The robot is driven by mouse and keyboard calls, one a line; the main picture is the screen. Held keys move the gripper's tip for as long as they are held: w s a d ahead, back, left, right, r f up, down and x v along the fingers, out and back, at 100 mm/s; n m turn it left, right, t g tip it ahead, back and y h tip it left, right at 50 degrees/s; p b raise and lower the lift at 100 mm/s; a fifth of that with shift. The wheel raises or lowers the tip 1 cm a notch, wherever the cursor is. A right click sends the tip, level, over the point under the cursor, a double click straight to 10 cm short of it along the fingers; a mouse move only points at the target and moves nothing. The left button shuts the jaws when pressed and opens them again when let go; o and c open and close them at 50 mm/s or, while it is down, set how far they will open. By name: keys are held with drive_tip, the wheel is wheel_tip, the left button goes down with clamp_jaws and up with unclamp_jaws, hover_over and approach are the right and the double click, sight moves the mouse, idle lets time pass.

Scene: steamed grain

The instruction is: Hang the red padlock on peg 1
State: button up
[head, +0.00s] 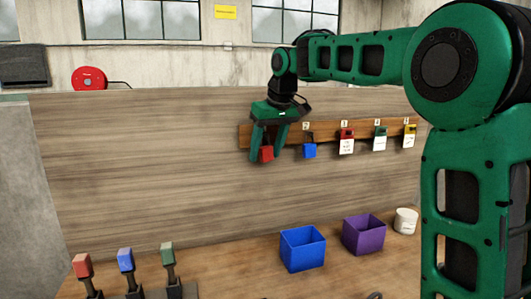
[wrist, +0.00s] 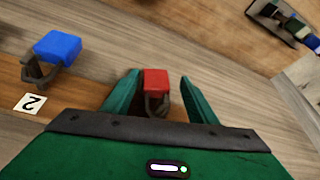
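The red padlock (head: 267,154) is at the left end of the wooden peg rail (head: 245,135), left of the label 2. My gripper (head: 268,158) is in front of it with one finger on each side. In the wrist view the red padlock (wrist: 156,82) sits between the fingertips (wrist: 160,90), with a gap on both sides, so the gripper is open around it. Its grey shackle shows at the rail. Peg 1 and its label are hidden by the gripper, and I cannot see the shackle's contact with the peg.
A blue padlock (head: 309,150) hangs at label 2, close to the right. Tagged red, green and yellow locks hang farther right. A blue bin (head: 302,249), a purple bin (head: 364,235) and a white cup (head: 405,221) stand below. Three coloured-top items stand front left.

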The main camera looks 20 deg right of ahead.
drive_tip(key=shift+r, duration=0.1)
drive_tip(key=v, duration=1)
drive_tip(key=shift+r, duration=0.2)
drive_tip(key=shift+s, duration=0.1)
drive_tip(key=s+d+f+m+g, duration=0.1)
drive_tip(key=s+d+f+m, duration=0.2)
drive_tip(key=s+f, duration=0.8)
drive_tip(key=s+d+f+m+g, duration=0.2)
drive_tip(key=s+d+f+m, duration=0.1)
drive_tip(key=s+d+f, duration=0.5)
drive_tip(key=s+d+f+m+g+h, duration=0.1)
drive_tip(key=s+d+f+m, duration=0.2)
drive_tip(key=s+f, duration=1.1)
drive_tip(key=shift+s+d+f, duration=0.1)
drive_tip(key=shift+s+d, duration=0.3)
drive_tip(key=shift+s, duration=0.5)
drive_tip(key=shift+s+d+r, duration=0.1)
drive_tip(key=shift+s+d, duration=0.25)
drive_tip(key=shift+s, duration=0.6)
drive_tip(key=shift+s+d+f, duration=0.1)
drive_tip(key=shift+s+d, duration=0.3)
drive_tip(key=shift+s, duration=0.5)
